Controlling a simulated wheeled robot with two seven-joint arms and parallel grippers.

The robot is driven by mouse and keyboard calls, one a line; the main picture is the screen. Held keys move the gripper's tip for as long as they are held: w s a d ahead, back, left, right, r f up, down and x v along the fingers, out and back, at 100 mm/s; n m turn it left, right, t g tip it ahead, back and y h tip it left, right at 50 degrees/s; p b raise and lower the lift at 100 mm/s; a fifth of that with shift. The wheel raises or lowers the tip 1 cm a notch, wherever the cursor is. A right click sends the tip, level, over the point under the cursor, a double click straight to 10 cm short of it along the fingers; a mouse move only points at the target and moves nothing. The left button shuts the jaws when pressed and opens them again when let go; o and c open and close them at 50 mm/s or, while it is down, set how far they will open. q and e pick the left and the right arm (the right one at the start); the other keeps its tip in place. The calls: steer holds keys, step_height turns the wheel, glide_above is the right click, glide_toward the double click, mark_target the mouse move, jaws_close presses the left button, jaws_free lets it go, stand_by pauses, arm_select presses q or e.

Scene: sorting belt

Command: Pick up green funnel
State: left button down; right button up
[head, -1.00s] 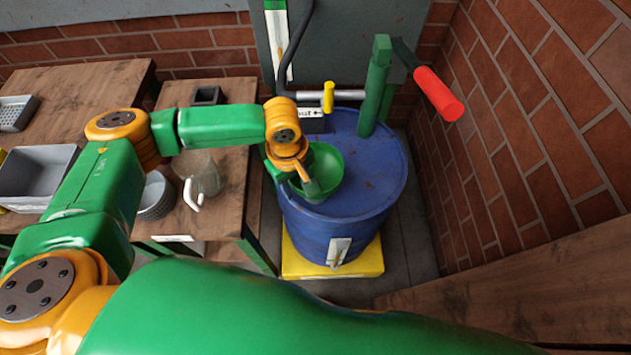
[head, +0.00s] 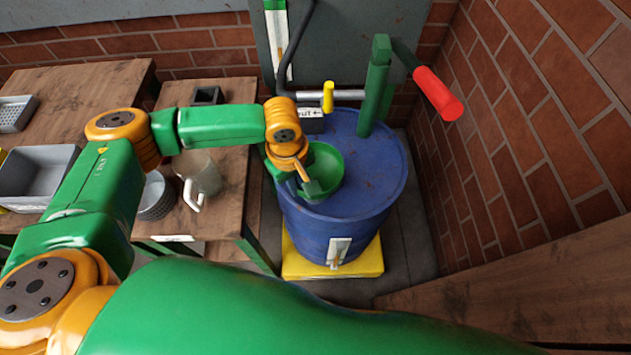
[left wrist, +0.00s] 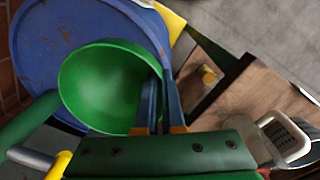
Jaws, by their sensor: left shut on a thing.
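The green funnel (head: 328,168) is at the left edge of the blue drum's (head: 372,185) top in the head view. In the left wrist view the funnel (left wrist: 105,85) shows as a wide green bowl with the blue drum (left wrist: 62,35) behind it. My left gripper (head: 308,186) is at the funnel's near-left rim. In the left wrist view its two fingers (left wrist: 160,98) are close together at the rim, shut on the funnel. The funnel's spout is hidden. Whether the funnel touches the drum top is unclear. My right gripper is not in view.
A green pump post (head: 376,85) with a red-handled lever (head: 438,93) rises from the drum. A yellow base (head: 300,264) lies under it. A wooden table (head: 225,215) at left holds a clear jug (head: 203,175) and a grey round container (head: 155,196). A brick wall (head: 540,130) bounds the right.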

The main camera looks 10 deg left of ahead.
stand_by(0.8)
arm_select(q)
step_height(320, 180, up, 10)
steer(key=shift+p, duration=0.3)
stand_by(0.9)
